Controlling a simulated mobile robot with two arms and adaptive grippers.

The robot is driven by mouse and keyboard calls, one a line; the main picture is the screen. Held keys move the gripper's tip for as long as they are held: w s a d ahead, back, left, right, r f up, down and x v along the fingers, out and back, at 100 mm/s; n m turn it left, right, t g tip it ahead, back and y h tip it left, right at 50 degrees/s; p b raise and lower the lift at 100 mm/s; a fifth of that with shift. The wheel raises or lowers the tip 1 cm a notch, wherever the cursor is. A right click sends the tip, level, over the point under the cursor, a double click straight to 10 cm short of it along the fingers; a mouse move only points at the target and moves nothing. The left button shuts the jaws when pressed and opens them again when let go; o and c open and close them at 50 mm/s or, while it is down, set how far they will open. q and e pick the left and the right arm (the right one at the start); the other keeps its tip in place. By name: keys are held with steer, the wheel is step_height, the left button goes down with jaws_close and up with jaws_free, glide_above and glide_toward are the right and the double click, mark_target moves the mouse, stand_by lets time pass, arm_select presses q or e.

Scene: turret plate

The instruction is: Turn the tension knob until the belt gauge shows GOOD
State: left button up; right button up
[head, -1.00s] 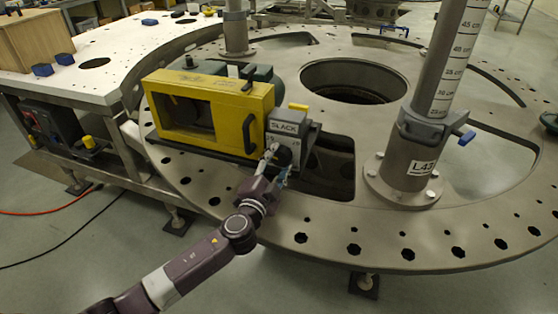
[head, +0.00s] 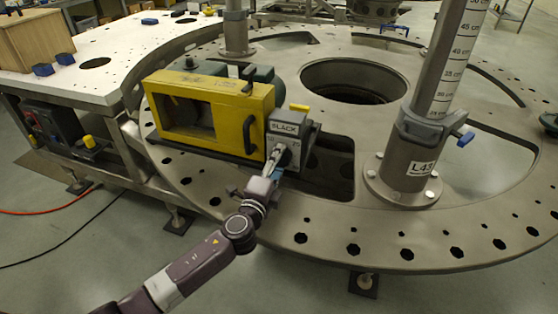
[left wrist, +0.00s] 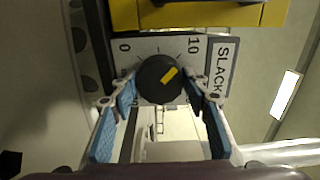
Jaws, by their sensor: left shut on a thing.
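The black round tension knob (left wrist: 159,80) sits on a grey dial plate in the left wrist view. My left gripper (head: 279,159) is at the front face of the gauge box. Its blue-padded fingers (left wrist: 160,88) are shut on the knob, one on each side. In the head view the gripper mostly hides the knob. My right gripper is not in view.
A yellow frame housing (head: 215,112) stands left of the gauge box on the round turret plate (head: 400,232). A post labelled L43 (head: 410,165) rises at right. A cutout lies just right of the box. A white table (head: 110,75) with blue blocks is at left.

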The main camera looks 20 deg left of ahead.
arm_select(q)
steer(key=shift+f, duration=0.1)
steer(key=o, duration=1.2)
steer(key=shift+c, duration=0.2)
steer(key=s, duration=1.2)
steer(key=shift+a, duration=0.2)
